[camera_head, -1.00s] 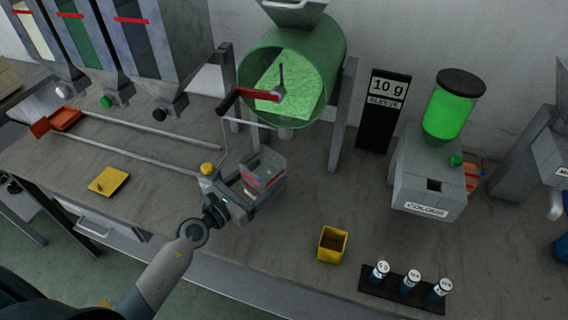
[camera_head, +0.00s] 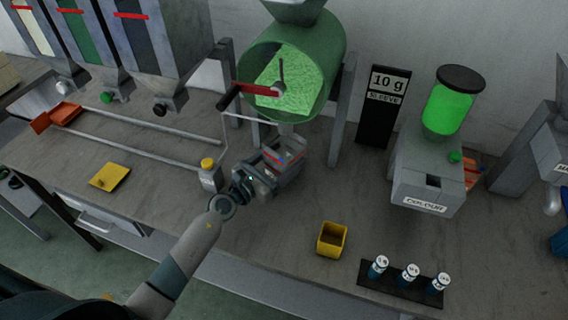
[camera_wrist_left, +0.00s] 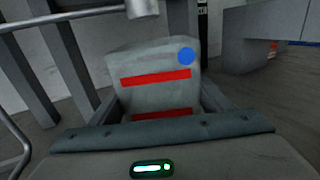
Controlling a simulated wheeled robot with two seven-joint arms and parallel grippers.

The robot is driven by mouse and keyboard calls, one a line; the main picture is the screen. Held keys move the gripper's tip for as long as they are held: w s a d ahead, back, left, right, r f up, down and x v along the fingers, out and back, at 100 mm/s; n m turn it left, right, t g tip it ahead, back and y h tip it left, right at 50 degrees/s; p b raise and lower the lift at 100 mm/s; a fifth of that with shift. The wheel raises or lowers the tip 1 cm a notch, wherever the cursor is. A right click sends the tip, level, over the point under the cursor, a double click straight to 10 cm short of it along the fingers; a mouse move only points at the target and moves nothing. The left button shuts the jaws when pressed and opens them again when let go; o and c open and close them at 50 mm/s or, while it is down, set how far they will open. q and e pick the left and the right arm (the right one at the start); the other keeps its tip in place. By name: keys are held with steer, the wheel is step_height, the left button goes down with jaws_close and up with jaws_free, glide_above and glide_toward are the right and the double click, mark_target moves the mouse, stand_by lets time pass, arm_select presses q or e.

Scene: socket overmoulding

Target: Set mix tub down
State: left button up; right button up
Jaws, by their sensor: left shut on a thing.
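The mix tub (camera_head: 287,158) is a grey box with red stripes and a blue dot. In the head view it is close below the green drum's spout, over the bench (camera_head: 190,235). My left gripper (camera_head: 268,172) is shut on the tub; in the left wrist view the tub (camera_wrist_left: 155,90) stands upright between the fingers. Whether its base touches the bench is hidden. My right gripper is not in view.
The green drum (camera_head: 335,50) with a red crank stands behind the tub. A yellow-capped bottle (camera_head: 209,175) is close left of my gripper. A yellow cup (camera_head: 332,240), a vial rack (camera_head: 400,283) and the colour dispenser (camera_head: 425,180) are to the right. Bench between tub and cup is clear.

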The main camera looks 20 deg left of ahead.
arm_select(q)
step_height(320, 180, down, 3)
steer(key=shift+r+b, duration=0.2)
steer(key=shift+b, duration=0.45)
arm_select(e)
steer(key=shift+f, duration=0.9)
arm_select(q)
steer(key=shift+f, duration=0.1)
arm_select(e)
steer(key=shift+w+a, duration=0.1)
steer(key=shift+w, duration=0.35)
arm_select(q)
steer(key=o, duration=1.1)
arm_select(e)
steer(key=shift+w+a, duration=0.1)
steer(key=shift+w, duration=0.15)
arm_select(q)
steer(key=shift+o, duration=0.2)
